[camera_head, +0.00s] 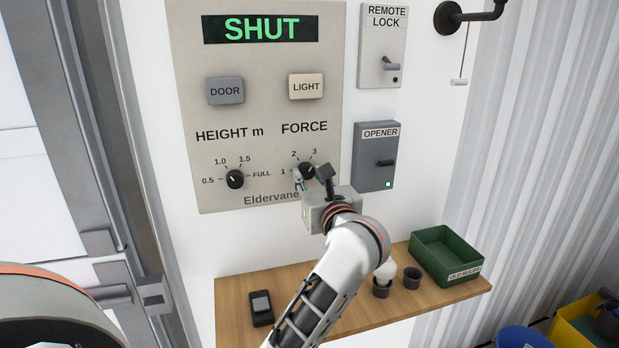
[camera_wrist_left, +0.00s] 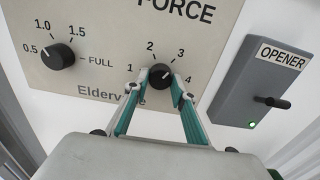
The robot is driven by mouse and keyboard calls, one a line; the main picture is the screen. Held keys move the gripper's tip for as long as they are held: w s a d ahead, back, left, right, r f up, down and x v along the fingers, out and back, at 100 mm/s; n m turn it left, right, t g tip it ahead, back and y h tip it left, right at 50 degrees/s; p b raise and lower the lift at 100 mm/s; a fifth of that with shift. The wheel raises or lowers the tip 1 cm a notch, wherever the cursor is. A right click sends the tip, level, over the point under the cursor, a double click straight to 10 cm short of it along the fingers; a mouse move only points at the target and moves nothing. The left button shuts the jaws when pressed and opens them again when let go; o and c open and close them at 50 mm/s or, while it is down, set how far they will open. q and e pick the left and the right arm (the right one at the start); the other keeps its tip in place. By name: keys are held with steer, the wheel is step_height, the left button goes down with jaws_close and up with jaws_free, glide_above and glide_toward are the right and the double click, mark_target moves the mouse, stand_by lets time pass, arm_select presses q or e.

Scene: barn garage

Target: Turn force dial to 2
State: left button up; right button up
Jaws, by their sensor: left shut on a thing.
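The force dial (camera_head: 306,170) is a round black knob low on the right of the beige wall panel (camera_head: 265,60), with numbers around it. In the left wrist view the force dial (camera_wrist_left: 161,77) has a white mark pointing up and right, around the 3 side; the exact setting is hard to read. My left gripper (camera_head: 312,173) is at the panel with its fingers on either side of the dial, shut on it. The two fingers, with green inner pads, also show in the wrist view (camera_wrist_left: 158,84). My right gripper is not in view.
The height dial (camera_head: 235,179) is left of the force dial, with DOOR (camera_head: 225,91) and LIGHT (camera_head: 306,87) buttons above. The grey opener box (camera_head: 376,157) is close on the right. Below, a wooden shelf (camera_head: 235,303) holds a green bin (camera_head: 446,256), small cups and a black device.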

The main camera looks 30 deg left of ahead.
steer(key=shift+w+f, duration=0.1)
arm_select(q)
steer(key=shift+f+n+b, duration=0.15)
steer(key=shift+n+b, duration=0.35)
steer(key=shift+b, duration=0.45)
steer(key=shift+f+n+b, duration=0.1)
steer(key=shift+n+b, duration=0.6)
steer(key=shift+b, duration=0.4)
steer(key=n+b, duration=0.5)
steer(key=b, duration=0.1)
steer(key=shift+w+f+b, duration=0.1)
steer(key=shift+b, duration=0.3)
steer(key=shift+n+b, duration=0.8)
steer(key=shift+n, duration=0.1)
steer(key=shift+r+n+b, duration=0.2)
steer(key=shift+n+b, duration=0.5)
steer(key=shift+n, duration=0.1)
steer(key=shift+r+n+b, duration=0.2)
steer(key=shift+n+b, duration=0.1)
steer(key=shift+n, duration=0.2)
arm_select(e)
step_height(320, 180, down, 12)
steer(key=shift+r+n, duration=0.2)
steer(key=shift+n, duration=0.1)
arm_select(q)
steer(key=shift+r, duration=0.1)
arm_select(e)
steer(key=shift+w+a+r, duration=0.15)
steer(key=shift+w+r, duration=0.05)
